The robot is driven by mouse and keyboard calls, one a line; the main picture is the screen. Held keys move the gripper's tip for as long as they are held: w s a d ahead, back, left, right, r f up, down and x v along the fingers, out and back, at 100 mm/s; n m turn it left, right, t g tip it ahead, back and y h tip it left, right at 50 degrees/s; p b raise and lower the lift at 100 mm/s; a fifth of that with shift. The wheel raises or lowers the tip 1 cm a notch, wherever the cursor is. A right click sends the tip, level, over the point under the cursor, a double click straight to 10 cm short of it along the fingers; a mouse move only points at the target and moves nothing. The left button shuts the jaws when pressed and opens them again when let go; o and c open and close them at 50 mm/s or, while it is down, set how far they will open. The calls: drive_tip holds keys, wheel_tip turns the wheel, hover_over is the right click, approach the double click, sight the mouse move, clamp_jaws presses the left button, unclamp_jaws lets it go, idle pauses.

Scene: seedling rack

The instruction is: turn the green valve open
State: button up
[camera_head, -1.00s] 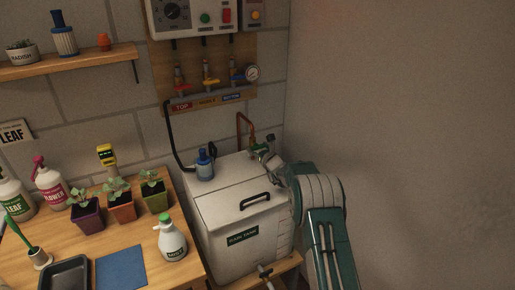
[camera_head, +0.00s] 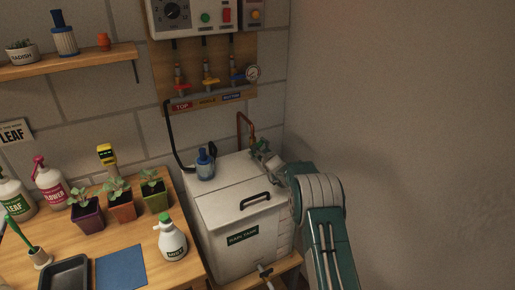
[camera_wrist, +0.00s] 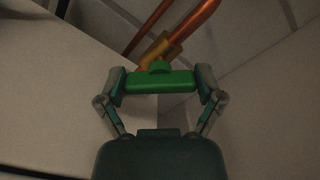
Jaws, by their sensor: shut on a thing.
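The green valve (camera_wrist: 160,82) shows in the wrist view as a green bar handle with a round hub, on a brass body (camera_wrist: 158,50) fitted to a copper pipe (camera_wrist: 188,25). My gripper (camera_wrist: 161,84) is shut on the green handle, with one finger at each end of the bar. In the head view my gripper (camera_head: 262,152) is at the back right corner of the white rain tank (camera_head: 240,215), by the foot of the copper pipe. There the gripper hides most of the valve.
A black handle (camera_head: 255,200) sticks up from the lid. Red, yellow and blue valves (camera_head: 209,82) are on the wall board above. The wall at right is bare.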

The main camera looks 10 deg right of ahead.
drive_tip(key=n, duration=0.5)
drive_tip(key=shift+a+f+n, duration=0.15)
drive_tip(key=shift+n, duration=0.15)
drive_tip(key=shift+f+n, duration=0.2)
drive_tip(key=shift+n, duration=1.6)
drive_tip(key=shift+f, duration=0.1)
drive_tip(key=o, duration=0.9)
drive_tip(key=shift+a, duration=0.1)
drive_tip(key=shift+c, duration=0.2)
drive_tip(key=shift+s, duration=0.15)
drive_tip(key=shift+s+d, duration=0.2)
drive_tip(key=shift+s, duration=0.05)
drive_tip(key=v, duration=1.1)
